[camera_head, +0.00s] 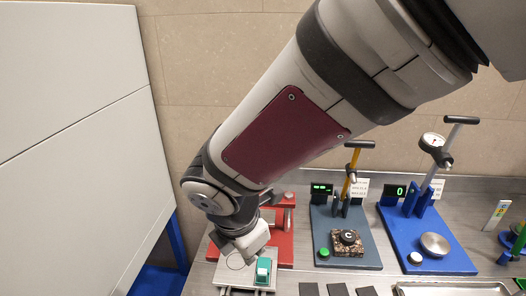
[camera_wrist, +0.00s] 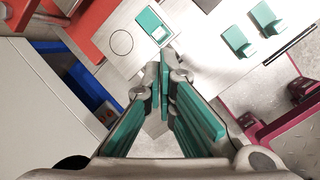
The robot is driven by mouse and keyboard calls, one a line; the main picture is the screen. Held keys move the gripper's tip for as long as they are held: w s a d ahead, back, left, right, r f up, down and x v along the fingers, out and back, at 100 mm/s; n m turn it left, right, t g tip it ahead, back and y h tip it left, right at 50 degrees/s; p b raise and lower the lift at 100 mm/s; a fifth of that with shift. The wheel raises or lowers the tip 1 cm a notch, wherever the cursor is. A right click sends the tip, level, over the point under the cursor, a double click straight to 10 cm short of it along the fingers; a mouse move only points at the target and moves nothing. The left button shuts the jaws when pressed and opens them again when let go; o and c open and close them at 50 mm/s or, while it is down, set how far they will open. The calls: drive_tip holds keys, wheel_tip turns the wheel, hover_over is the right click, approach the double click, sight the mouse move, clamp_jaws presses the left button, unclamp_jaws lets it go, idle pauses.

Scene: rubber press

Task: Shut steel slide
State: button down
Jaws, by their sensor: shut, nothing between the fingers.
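The steel slide (camera_head: 228,276) is a flat light plate at the front of the red press (camera_head: 284,256) in the head view, with a thin circle outline on it. It sticks out toward the table's front edge. In the wrist view the slide (camera_wrist: 122,62) shows at the upper left, with the circle and a teal rectangular piece (camera_wrist: 150,22) beside it. My gripper (camera_wrist: 164,72) has its teal-padded fingers together, empty, just off the slide's edge in that view. In the head view my wrist hangs over the slide and hides part of the press. Whether the fingers touch the slide cannot be told.
A grey press (camera_head: 325,258) and a blue press (camera_head: 450,262) stand to the right on the bench. Dark strips (camera_head: 337,289) lie at the front edge, next to a metal tray (camera_head: 450,287). A tall pale panel (camera_head: 70,140) fills the left.

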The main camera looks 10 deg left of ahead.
drive_tip(key=s+a+f+n+g+y, duration=0.1)
drive_tip(key=s+a+f+n, duration=0.5)
drive_tip(key=a+f+n, duration=0.4)
drive_tip(key=shift+m, duration=0.6)
drive_tip(key=x, duration=0.5)
drive_tip(key=a+x, duration=0.1)
drive_tip(key=x, duration=0.1)
drive_tip(key=shift+w+f, duration=0.1)
drive_tip(key=shift+w, duration=0.05)
drive_tip(key=w, duration=0.3)
drive_tip(key=shift+d+f+p, duration=0.1)
drive_tip(key=shift+f+p, duration=0.2)
drive_tip(key=shift+p, duration=0.1)
drive_tip(key=shift+w, duration=0.65)
